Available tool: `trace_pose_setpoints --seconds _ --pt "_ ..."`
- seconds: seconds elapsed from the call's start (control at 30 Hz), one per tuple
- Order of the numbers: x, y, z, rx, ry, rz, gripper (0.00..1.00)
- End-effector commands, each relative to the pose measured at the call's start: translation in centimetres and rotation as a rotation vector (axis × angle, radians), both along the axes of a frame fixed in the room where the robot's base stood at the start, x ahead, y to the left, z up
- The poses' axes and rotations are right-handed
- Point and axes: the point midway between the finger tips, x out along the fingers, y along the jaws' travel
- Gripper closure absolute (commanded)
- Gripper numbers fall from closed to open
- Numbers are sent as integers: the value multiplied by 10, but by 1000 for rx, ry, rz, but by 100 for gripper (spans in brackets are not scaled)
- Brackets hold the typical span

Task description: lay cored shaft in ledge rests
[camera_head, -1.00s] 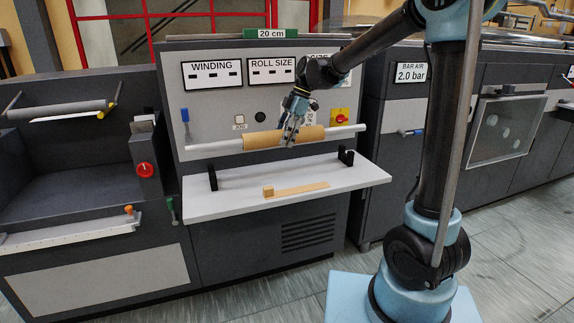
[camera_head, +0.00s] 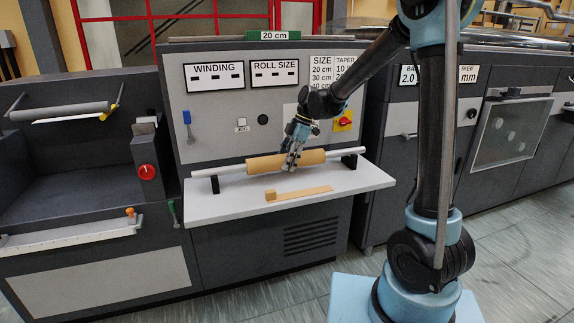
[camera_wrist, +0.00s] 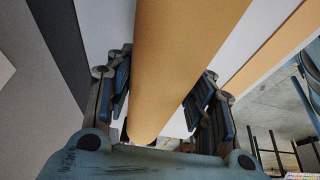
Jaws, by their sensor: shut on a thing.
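The cored shaft is a pale rod (camera_head: 232,170) with a tan cardboard core (camera_head: 268,163) around its middle. It lies level above the white ledge, its ends at the two black rests, the left rest (camera_head: 215,184) and the right rest (camera_head: 349,160). Whether it bears fully on them I cannot tell. My gripper (camera_head: 293,163) is shut around the core, right of its middle, and hides part of it. In the wrist view the core (camera_wrist: 185,60) runs between the two blue-padded fingers (camera_wrist: 160,105).
The white ledge (camera_head: 230,208) carries a wooden gauge strip with a block (camera_head: 297,193) in front of the shaft. The grey machine panel (camera_head: 220,135) stands close behind. A lever (camera_head: 187,122) and red-and-yellow switch (camera_head: 343,121) are on it. The ledge's front is mostly clear.

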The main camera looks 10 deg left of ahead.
Motion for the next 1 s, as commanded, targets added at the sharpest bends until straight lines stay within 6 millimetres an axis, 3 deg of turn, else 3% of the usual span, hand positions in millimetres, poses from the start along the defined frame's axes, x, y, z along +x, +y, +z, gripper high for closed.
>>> trace_pose_setpoints --seconds 0.1,0.43,0.47,0.53,1.0 --pt "1 0 -10 1 1 -1 100" --pt "1 -1 -13 1 0 -2 100" --pt "1 -2 -13 0 0 -2 45" --pt "1 -2 -13 0 0 -2 31" --pt "2 -4 -5 0 0 -3 31"
